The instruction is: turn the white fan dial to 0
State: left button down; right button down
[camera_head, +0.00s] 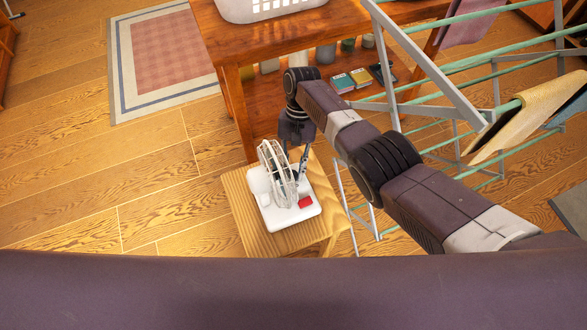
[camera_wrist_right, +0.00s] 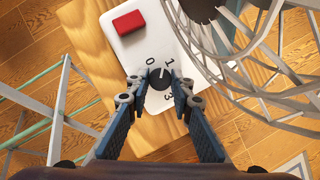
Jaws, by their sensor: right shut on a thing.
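The white fan (camera_head: 278,178) stands on a small wooden stool, with a round wire cage and a white base (camera_head: 302,211). In the right wrist view its base (camera_wrist_right: 142,45) carries a black dial (camera_wrist_right: 160,79). The printed marks 0, 1 and 3 show around the dial. A short light pointer mark is on the dial's upper side, seemingly between 0 and 1. My right gripper (camera_wrist_right: 160,84) is shut on the dial, one finger on each side. In the head view the right gripper (camera_head: 303,160) reaches down behind the fan cage. My left gripper is not in view.
A red button (camera_wrist_right: 129,22) sits on the fan base. The wooden stool (camera_head: 250,215) has little bare top. A drying rack (camera_head: 480,60) stands to the right, close to my right arm. A wooden table (camera_head: 222,50) with a white basket (camera_head: 270,8) is behind.

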jog(key=c, duration=1.7)
grip_release()
jog(key=v, duration=1.2)
jog(key=shift+a, duration=0.1)
